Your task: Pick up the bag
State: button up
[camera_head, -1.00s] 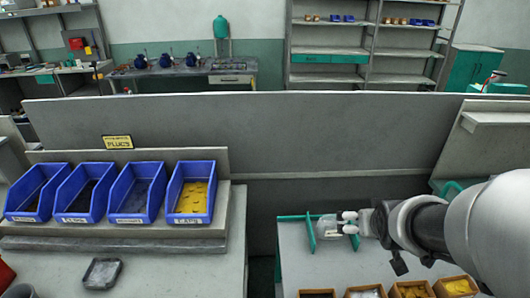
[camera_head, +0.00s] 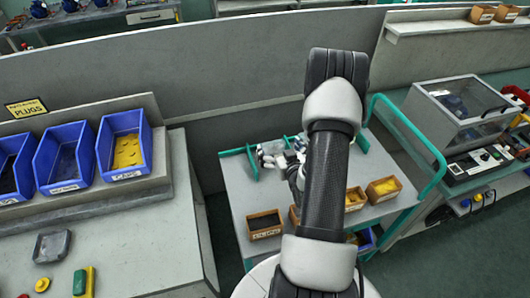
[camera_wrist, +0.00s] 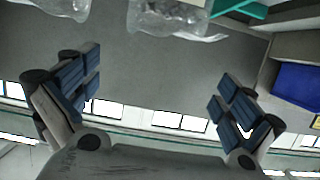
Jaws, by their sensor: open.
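A clear plastic bag (camera_head: 270,147) lies on the grey cart top between green dividers in the head view. In the wrist view, a clear crumpled bag (camera_wrist: 170,16) shows at the top edge, beyond the fingers. A second clear piece (camera_wrist: 62,7) is cut off at the top left; I cannot tell whether it is another bag. My gripper (camera_wrist: 155,92) is open, with blue-grey finger pads wide apart and nothing between them. In the head view my gripper (camera_head: 286,161) is close to the bag, partly hidden by my arm.
Small bins (camera_head: 264,225) line the cart's near edge, and a green rail (camera_head: 410,140) runs along its right side. Blue bins (camera_head: 125,145) stand on the left bench, with a grey tray (camera_head: 52,246) in front. A clear-lidded machine (camera_head: 462,105) is at the right.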

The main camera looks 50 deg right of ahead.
aim_at(274, 152)
notch_tip(274, 152, down, 7)
jog(key=shift+r+b, duration=0.2)
jog(key=shift+b, duration=0.55)
jog(key=shift+w+d, duration=0.2)
jog(key=shift+w, duration=0.2)
jog(key=b+x, duration=0.1)
jog(key=x, duration=0.5)
jog(key=shift+w+d, duration=0.1)
jog(key=shift+w, duration=0.15)
jog(key=shift+c, duration=0.4)
jog(key=c, duration=0.8)
